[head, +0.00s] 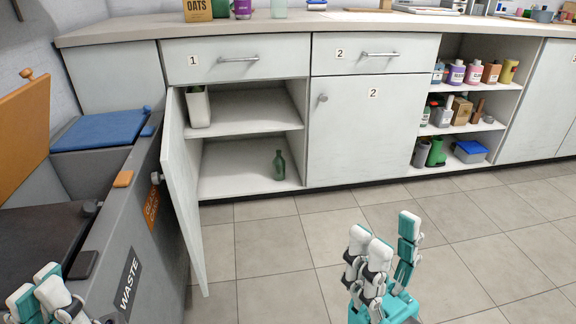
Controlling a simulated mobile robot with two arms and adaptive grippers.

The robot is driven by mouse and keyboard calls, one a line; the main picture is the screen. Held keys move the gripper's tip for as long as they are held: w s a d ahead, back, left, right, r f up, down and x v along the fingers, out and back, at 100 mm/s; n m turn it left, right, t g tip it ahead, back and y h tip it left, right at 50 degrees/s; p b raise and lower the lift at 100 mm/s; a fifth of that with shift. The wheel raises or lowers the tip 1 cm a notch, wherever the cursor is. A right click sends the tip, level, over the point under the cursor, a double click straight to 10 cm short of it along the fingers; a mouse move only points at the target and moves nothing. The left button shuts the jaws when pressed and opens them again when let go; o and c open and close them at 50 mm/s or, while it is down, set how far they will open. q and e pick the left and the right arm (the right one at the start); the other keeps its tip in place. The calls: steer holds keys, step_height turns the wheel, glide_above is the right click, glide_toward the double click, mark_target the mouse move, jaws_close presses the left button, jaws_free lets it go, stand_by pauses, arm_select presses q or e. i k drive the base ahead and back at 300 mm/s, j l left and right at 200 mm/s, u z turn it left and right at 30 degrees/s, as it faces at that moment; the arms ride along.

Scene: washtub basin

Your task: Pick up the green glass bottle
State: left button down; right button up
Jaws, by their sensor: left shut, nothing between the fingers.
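A small dark green glass bottle (279,167) stands upright on the bottom shelf of the open cabinet (235,183), towards its right side. Nothing hides it. My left gripper (42,290) is at the bottom left corner, beside the waste bin, partly cut off by the frame; it is shut and empty. My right gripper (388,240) is in the lower right-middle, in front of the cabinets, with its fingers spread apart and nothing between them. Both grippers are well away from the bottle.
The cabinet door (180,190) stands open beside the grey waste bin (150,245). A white container (198,107) is on the upper shelf. Open shelves (470,130) at right hold several bottles and boots. The tiled floor (270,245) before the cabinet is clear.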

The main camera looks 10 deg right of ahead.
mark_target(278, 162)
steer(key=i+l, duration=0.2)
steer(key=i+l+u, duration=0.1)
steer(key=l, duration=0.35)
steer(key=i+l, duration=0.3)
steer(key=i+l+u, duration=0.15)
steer(key=l, duration=0.2)
steer(key=i+l, duration=0.1)
steer(key=i, duration=0.45)
steer(key=i+u, duration=0.15)
steer(key=i, duration=0.4)
steer(key=i+l, duration=0.25)
steer(key=i, duration=0.35)
steer(key=j+u, duration=0.05)
